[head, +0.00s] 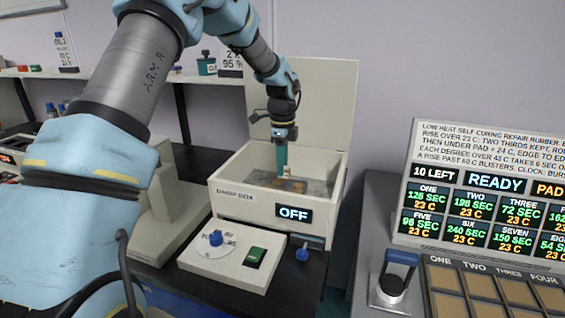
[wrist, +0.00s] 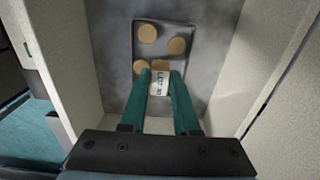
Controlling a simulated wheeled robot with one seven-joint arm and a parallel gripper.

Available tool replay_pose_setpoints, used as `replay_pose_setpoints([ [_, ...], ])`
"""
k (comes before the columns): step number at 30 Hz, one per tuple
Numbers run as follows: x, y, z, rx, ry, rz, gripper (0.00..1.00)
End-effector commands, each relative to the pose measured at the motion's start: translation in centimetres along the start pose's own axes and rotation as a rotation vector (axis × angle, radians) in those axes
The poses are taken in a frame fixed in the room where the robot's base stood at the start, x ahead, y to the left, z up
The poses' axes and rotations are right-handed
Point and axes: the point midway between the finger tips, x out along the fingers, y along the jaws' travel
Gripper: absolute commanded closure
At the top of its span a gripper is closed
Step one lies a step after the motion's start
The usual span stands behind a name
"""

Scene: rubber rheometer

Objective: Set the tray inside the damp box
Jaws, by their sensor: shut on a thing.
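The damp box (head: 236,203) is a cream box with its lid (head: 315,95) raised at the back and a display reading OFF on its front. My gripper (head: 281,174) points down into it. In the wrist view, the dark grey tray (wrist: 157,55) carries several round tan discs and lies within the box walls, over the grey floor (wrist: 215,65). My gripper's green fingers (wrist: 160,78) are shut on the tray's near-end grip, which bears a white lettered label. Whether the tray touches the floor, I cannot tell. The fingers hide part of its near edge.
A control panel (head: 225,258) with a blue knob and a green switch stands in front of the box. A bench on the right holds a sloped display board (head: 480,180) and tan pads (head: 480,285). A shelf with bottles runs behind on the left.

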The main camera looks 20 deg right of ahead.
Motion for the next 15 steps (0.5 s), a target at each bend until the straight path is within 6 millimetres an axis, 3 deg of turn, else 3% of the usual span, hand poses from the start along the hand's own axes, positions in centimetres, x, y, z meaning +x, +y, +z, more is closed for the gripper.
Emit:
replay_pose_setpoints([
  [11,1.8,0.0,0.0,0.000,0.000,0.000,1.00],
  [12,1.6,0.0,0.0,0.000,0.000,0.000,0.67],
  [15,1.6,0.0,0.0,0.000,0.000,0.000,0.56],
])
